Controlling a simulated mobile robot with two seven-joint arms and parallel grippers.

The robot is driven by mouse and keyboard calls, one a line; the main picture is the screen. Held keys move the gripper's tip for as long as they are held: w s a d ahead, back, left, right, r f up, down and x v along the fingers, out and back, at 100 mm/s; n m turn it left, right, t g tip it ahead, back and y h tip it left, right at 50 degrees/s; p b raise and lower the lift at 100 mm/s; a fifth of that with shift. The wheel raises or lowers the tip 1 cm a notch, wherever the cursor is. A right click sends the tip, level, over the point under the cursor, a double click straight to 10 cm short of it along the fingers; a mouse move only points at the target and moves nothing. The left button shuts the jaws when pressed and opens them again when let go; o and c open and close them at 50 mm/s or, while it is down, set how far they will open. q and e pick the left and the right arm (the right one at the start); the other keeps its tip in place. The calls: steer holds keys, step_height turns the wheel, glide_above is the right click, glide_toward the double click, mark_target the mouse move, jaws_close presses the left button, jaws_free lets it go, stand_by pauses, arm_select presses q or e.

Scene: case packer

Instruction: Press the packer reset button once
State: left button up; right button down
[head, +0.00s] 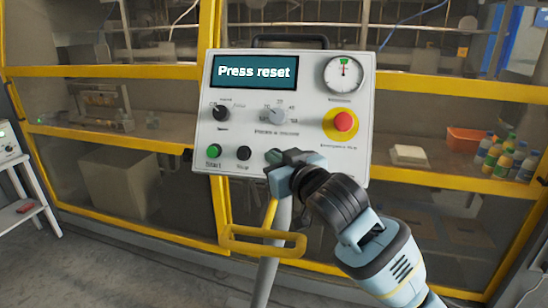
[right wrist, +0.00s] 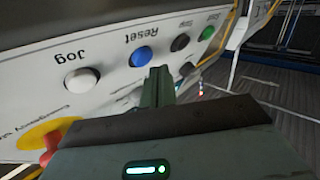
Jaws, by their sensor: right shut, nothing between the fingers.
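The control panel (head: 225,120) stands on a post, and its screen (head: 254,72) reads "Press reset". In the right wrist view the blue button (right wrist: 141,56) carries the label "Reset". In the head view my right gripper hides it. My right gripper (head: 274,157) is at the panel's lower edge, shut and empty. In the right wrist view its fingertips (right wrist: 161,73) appear just beside the Reset button; I cannot tell whether they touch the panel. My left gripper is not in view.
A white Jog button (right wrist: 82,77) is left of Reset in the wrist view. The panel also has a green Start button (head: 214,151), a black Stop button (head: 244,153) and a red emergency stop (head: 343,121). A yellow handle (head: 262,243) sits below; yellow-framed machine doors stand behind.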

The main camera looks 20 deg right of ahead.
steer(key=shift+w, duration=0.1)
stand_by(0.3)
steer(key=shift+w+d+f, duration=0.15)
steer(key=shift+w+f, duration=0.05)
steer(key=shift+w, duration=0.05)
steer(key=shift+w+d+f, duration=0.2)
steer(key=shift+w+f, duration=0.05)
steer(key=shift+w, duration=0.05)
stand_by(1.0)
steer(key=shift+s+a+r, duration=0.35)
steer(key=shift+s+r, duration=0.05)
steer(key=shift+s, duration=0.25)
steer(key=shift+s+a+r, duration=0.35)
steer(key=shift+s+r, duration=0.05)
steer(key=shift+s, duration=0.25)
steer(key=shift+s+a+r, duration=0.35)
steer(key=shift+s+r, duration=0.1)
steer(key=shift+s, duration=0.15)
steer(key=shift+s+a+r, duration=0.35)
steer(key=shift+s+r, duration=0.05)
steer(key=shift+s, duration=0.25)
steer(key=shift+f, duration=0.1)
